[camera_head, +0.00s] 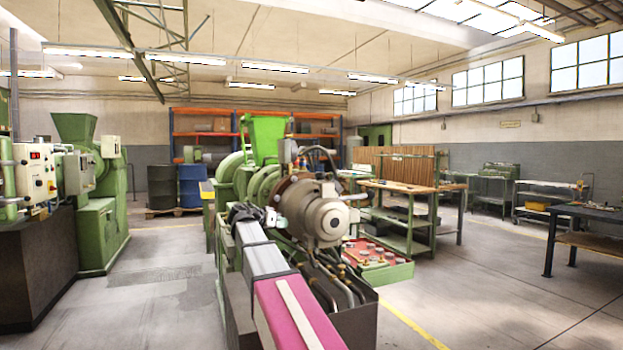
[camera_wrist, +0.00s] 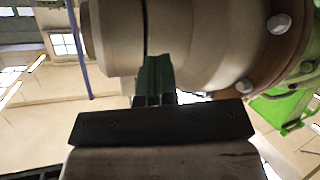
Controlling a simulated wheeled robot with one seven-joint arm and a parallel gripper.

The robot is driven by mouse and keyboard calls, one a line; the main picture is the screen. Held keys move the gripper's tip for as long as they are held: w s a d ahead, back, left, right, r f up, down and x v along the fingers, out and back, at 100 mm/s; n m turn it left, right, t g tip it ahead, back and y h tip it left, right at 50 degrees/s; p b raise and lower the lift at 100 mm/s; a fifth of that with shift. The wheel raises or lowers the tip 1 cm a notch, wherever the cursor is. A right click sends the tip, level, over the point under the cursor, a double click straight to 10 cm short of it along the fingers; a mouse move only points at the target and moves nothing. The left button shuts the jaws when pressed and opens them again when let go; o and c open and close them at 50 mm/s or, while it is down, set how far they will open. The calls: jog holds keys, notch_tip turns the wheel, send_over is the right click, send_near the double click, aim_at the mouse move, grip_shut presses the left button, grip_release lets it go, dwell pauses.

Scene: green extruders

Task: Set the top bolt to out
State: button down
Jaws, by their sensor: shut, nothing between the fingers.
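The extruder's round grey-beige head (camera_head: 327,218) faces me in the middle of the head view. A pale metal rod or bolt (camera_head: 354,197) sticks out from its right side, and a short pale piece (camera_head: 328,190) stands at its top. I cannot tell for sure which is the top bolt or how far out it sits. My gripper (camera_head: 278,219) is at the left side of the head, shut and empty. In the wrist view the head (camera_wrist: 195,45) fills the top, with hex bolts (camera_wrist: 278,23) on its brown flange (camera_wrist: 268,70). My shut fingers (camera_wrist: 155,88) are close to it; contact is unclear.
Hoses and pipes (camera_head: 335,285) hang below the head. A green hopper (camera_head: 264,135) rises behind. Another green machine (camera_head: 95,205) is at left, with open floor between.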

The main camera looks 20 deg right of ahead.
notch_tip(320, 180, up, 16)
jog(key=m+h, duration=0.4)
send_near(316, 174)
jog(key=x, duration=0.7)
jog(key=shift+w+d+f, duration=0.1)
jog(key=shift+d+f, duration=0.15)
jog(key=shift+f, duration=0.1)
jog(key=shift+d+r+y, duration=0.1)
jog(key=shift+y, duration=0.2)
jog(key=shift+w+d+r+m+g+y, duration=0.1)
jog(key=shift+d+r+m+g+y, duration=0.15)
jog(key=shift+d+y, duration=0.15)
jog(key=shift+d+r+m+g+y, duration=0.15)
jog(key=shift+d+g+y, duration=0.1)
jog(key=shift+d+y, duration=0.2)
jog(key=shift+d+r+y, duration=0.2)
jog(key=shift+d+y, duration=0.65)
jog(key=d+y, duration=0.2)
jog(key=shift+d+m+g+y, duration=0.2)
jog(key=shift+m+g+y, duration=0.1)
jog(key=d+y, duration=0.1)
jog(key=d+f+y, duration=0.1)
jog(key=d+y, duration=0.1)
jog(key=shift+w+m, duration=0.1)
jog(key=shift+m, duration=0.2)
jog(key=shift+d+f, duration=0.35)
jog(key=shift+d, duration=0.05)
